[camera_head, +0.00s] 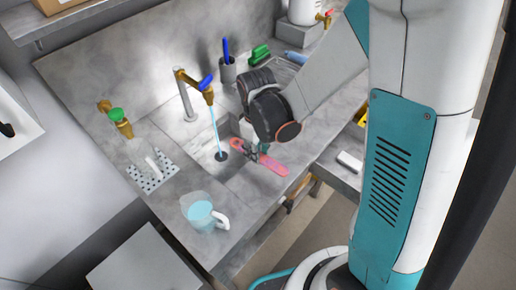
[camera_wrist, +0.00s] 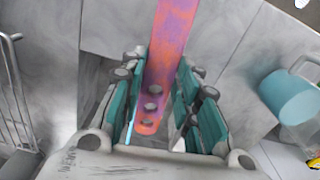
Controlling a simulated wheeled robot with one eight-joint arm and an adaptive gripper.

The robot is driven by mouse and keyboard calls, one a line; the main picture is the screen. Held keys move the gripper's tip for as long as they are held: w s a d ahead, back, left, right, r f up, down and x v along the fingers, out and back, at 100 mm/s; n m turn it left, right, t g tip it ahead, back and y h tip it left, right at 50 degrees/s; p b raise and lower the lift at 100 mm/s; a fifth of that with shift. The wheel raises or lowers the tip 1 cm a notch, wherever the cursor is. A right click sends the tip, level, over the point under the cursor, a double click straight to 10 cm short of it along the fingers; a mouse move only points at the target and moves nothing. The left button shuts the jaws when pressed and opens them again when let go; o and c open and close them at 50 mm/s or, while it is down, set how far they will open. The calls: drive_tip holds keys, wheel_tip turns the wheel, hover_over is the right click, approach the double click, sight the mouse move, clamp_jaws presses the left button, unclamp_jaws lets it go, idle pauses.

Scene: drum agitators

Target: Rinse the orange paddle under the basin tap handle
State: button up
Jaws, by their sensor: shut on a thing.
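The paddle (camera_head: 272,165) looks pink-red in the head view, with a broad end out to the lower right and another end near the stream. In the wrist view the paddle (camera_wrist: 172,45) is orange with pink-purple patches and several holes at its near end. My gripper (camera_head: 252,151) is shut on it over the basin; the fingers flank it in the wrist view (camera_wrist: 160,85). The brass tap (camera_head: 187,95) has a blue handle (camera_head: 205,82). A thin water stream (camera_head: 216,130) falls to the drain (camera_head: 222,156), just left of the paddle; contact is not visible.
A green-handled tap (camera_head: 118,118) is at the left above a perforated plate (camera_head: 152,171). A clear jug of blue liquid (camera_head: 200,212) stands at the front counter edge. A dark cup with a blue tool (camera_head: 228,67) and a green brush (camera_head: 259,54) are behind my wrist.

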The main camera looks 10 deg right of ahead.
sight(237, 138)
drive_tip(key=shift+w+a+f, duration=0.3)
drive_tip(key=shift+w+a, duration=0.45)
drive_tip(key=shift+w, duration=0.55)
drive_tip(key=shift+w+a+f, duration=0.3)
drive_tip(key=shift+w+a, duration=0.4)
drive_tip(key=shift+w, duration=0.65)
drive_tip(key=shift+w+a+f, duration=0.3)
drive_tip(key=shift+w+a, duration=0.45)
drive_tip(key=shift+w, duration=0.55)
drive_tip(key=shift+w+a+f+b, duration=0.2)
drive_tip(key=shift+w+a, duration=0.1)
drive_tip(key=shift+w, duration=0.25)
drive_tip(key=shift+w+a+f+b, duration=0.15)
drive_tip(key=shift+w+a, duration=0.15)
drive_tip(key=shift+w, duration=0.3)
drive_tip(key=shift+w+a+f+b, duration=0.1)
drive_tip(key=shift+w+a+b, duration=0.15)
drive_tip(key=shift+w, duration=0.3)
drive_tip(key=shift+r, duration=0.1)
drive_tip(key=shift+w+d, duration=0.1)
drive_tip(key=shift+d, duration=0.05)
drive_tip(key=shift+w+d, duration=0.15)
drive_tip(key=shift+d, duration=0.2)
drive_tip(key=shift+a, duration=0.15)
drive_tip(key=shift+s+a+b, duration=0.3)
drive_tip(key=shift+a+b, duration=0.05)
drive_tip(key=shift+a, duration=0.05)
drive_tip(key=shift+w+d, duration=0.1)
drive_tip(key=shift+d, duration=0.05)
